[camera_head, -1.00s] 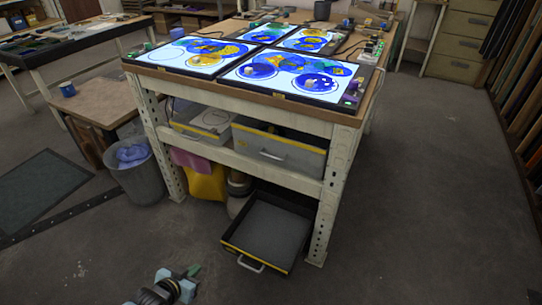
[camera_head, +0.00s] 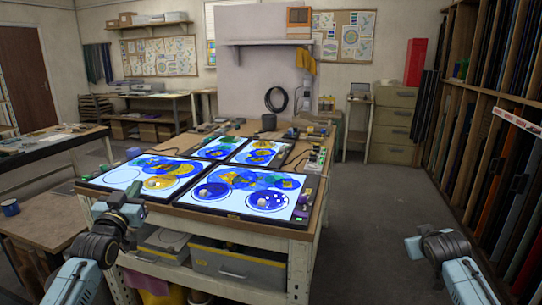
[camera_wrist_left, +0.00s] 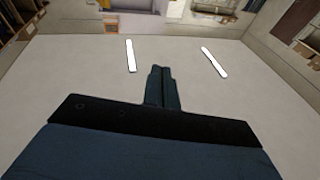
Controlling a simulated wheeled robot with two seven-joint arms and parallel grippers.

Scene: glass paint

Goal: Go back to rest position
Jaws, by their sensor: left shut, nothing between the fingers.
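My left gripper (camera_head: 128,200) shows at the left in the head view, raised in front of the table's near left corner and apart from it. In the left wrist view its two fingers (camera_wrist_left: 161,72) are together with nothing between them, against the ceiling with two light strips. My right arm's end (camera_head: 440,246) is at the lower right in the head view, over open floor. I cannot make out its fingers.
A workbench (camera_head: 245,234) with lit panels of blue and yellow glass (camera_head: 240,190) stands ahead, between my arms. A side table (camera_head: 45,222) with a blue mug (camera_head: 10,207) is at the left. A sheet rack (camera_head: 480,150) lines the right; floor before it is clear.

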